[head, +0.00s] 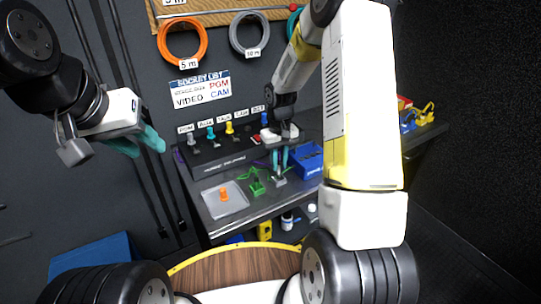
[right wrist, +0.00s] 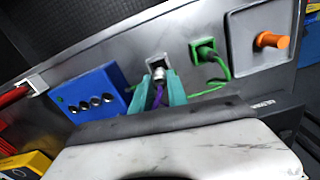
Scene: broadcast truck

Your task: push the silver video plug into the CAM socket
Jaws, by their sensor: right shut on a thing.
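The silver video plug (right wrist: 158,74) is between the fingertips of my right gripper (right wrist: 156,92), with a purple cable trailing from it. In the right wrist view it is at the opening of a grey block (right wrist: 155,60); I cannot tell whether it is seated in it. In the head view my right gripper (head: 279,158) points down just above that block (head: 278,181). The row of labelled sockets is on the black panel (head: 222,150) at the back; the CAM label (head: 242,115) is near its right part. My left gripper (head: 138,142) is open and empty, left of the bench.
A green plug in its block (head: 257,188) and an orange plug (head: 224,195) on a grey tray (head: 239,206) are left of the grey block. A blue box (head: 308,160) is close on the right. Several coloured plugs line the panel. My right arm crosses above the bench.

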